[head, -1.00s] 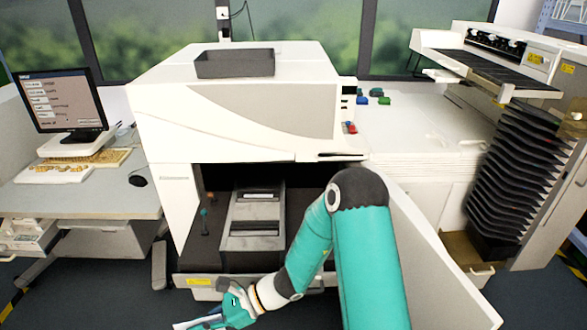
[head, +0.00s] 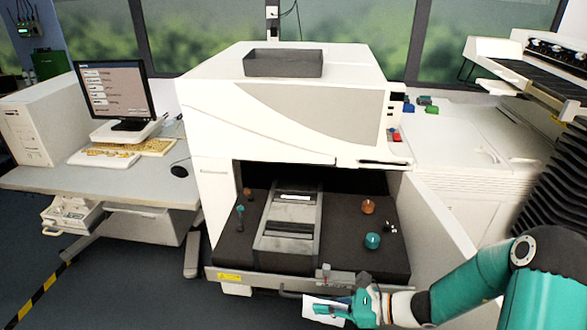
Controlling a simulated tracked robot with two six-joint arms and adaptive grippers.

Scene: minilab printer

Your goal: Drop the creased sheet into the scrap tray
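My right gripper (head: 343,306) is in front of the printer's lower edge, with its arm coming in from the lower right. It appears shut on a white sheet (head: 322,311), which sticks out to the left of the fingers; any crease is too small to tell. A dark, shallow, open tray (head: 284,64) stands on top of the white printer, well above and behind the gripper. No label shows it to be the scrap tray. My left gripper is not in view.
The printer's front bay (head: 290,228) is open, with a grey track and several small coloured knobs inside. Its open door (head: 438,222) stands right of the bay, near my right arm. A desk with a monitor (head: 112,92) is at left. Floor is clear at lower left.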

